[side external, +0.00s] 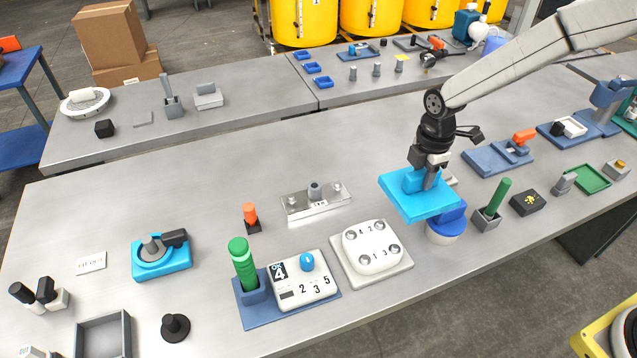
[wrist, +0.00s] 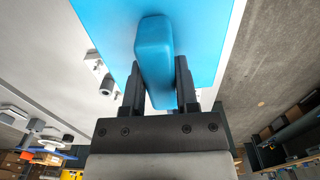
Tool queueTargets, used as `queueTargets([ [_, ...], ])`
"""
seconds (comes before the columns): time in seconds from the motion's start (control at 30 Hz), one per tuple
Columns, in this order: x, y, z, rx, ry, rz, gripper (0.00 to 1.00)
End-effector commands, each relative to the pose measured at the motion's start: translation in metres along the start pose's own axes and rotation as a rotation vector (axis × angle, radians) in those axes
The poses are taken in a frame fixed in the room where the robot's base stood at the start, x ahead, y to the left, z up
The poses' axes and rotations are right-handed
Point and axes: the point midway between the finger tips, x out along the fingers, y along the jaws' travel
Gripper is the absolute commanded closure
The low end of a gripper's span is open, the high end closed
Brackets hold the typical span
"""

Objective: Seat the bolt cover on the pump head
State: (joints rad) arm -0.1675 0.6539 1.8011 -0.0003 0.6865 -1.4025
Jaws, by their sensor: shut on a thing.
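The bolt cover (side external: 408,204) is a light-blue square plate with an upright grip. My gripper (side external: 428,178) is shut on that grip. In the wrist view, the blue grip (wrist: 153,55) stands between the two dark fingers of my gripper (wrist: 158,88), with the cover's blue plate (wrist: 205,35) beyond. The cover is held in the air, slightly tilted in the side view. The pump head (side external: 371,262) is a white rounded block with bolts numbered 1 to 4, on a pale square base. It is uncovered, to the lower left of the cover.
A white tub with a blue lid (side external: 446,226) is partly hidden behind the cover. A green-handled tool in a grey holder (side external: 487,218) stands right of it. A numbered dial box (side external: 303,288) sits left of the pump head.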

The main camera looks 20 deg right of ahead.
Motion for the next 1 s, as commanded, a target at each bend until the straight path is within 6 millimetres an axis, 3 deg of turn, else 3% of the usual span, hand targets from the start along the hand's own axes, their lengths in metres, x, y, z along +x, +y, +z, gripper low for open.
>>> queueTargets([
  [0.3, 0.003, -0.014, -0.07, -0.007, 0.0, 0.001, 1.0],
  [0.5, 0.005, -0.025, -0.104, -0.004, 0.0, 0.001, 1.0],
  [0.67, 0.005, -0.029, -0.114, -0.001, 0.0, 0.001, 1.0],
  [1.0, 0.006, -0.029, -0.114, 0.0, 0.0, 0.001, 1.0],
])
